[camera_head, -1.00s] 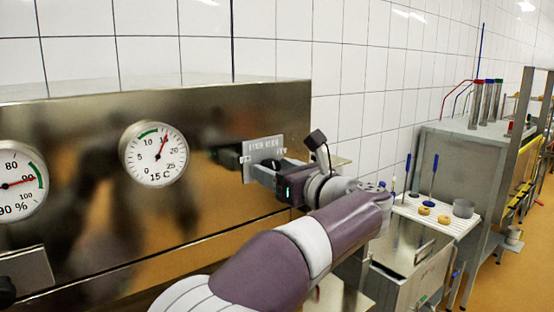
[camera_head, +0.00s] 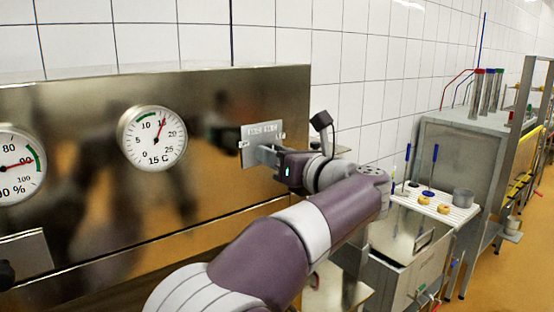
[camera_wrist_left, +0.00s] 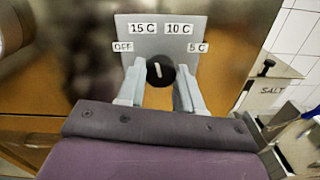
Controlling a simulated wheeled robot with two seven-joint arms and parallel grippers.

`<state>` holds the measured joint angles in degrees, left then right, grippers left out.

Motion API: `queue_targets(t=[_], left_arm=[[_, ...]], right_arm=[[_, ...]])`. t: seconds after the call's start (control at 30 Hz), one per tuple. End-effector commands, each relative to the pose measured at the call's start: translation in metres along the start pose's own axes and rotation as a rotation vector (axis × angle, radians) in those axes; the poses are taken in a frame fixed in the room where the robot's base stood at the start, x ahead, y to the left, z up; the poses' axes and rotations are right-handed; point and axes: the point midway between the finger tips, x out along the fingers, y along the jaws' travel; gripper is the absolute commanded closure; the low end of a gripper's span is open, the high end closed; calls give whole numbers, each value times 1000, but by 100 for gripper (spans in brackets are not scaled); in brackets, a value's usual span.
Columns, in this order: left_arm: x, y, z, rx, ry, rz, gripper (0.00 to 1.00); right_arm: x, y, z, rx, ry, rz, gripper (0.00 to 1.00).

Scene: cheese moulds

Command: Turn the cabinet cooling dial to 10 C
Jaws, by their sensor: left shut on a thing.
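The cooling dial (camera_wrist_left: 160,71) is a round black knob with a white mark, on a pale plate (camera_wrist_left: 165,38) labelled OFF, 15 C, 10 C and 5 C. Its mark stands nearly upright, pointing between the 15 C and 10 C labels. My left gripper (camera_wrist_left: 159,82) has one finger on each side of the dial and is shut on it. In the head view my left gripper (camera_head: 266,155) reaches the plate (camera_head: 260,131) on the steel cabinet (camera_head: 80,115), and the dial is hidden there. My right gripper is not in view.
A round thermometer (camera_head: 153,139) on the cabinet front reads near 15 C, and a humidity gauge (camera_head: 16,165) is at the far left. A white shelf (camera_head: 455,210) with small yellow pieces and tools stands right of my arm.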

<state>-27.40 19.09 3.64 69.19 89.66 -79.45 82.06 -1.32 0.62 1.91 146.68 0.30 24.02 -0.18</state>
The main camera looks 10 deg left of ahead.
Motion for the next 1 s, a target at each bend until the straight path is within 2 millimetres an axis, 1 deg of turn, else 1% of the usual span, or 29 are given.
queue_targets(t=[0.03, 0.2, 0.6, 0.8, 1.0], left_arm=[[0, 0, -2, 32, -1, 0, 95], [0, 0, -1, 178, -1, 1, 95], [0, 1, 1, 474, -1, 1, 95], [0, 1, 1, 560, -1, 1, 95], [0, 1, 1, 603, -1, 1, 95]], right_arm=[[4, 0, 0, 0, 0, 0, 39], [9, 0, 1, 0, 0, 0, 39], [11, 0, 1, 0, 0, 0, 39], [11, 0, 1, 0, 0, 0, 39], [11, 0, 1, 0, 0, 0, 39]])
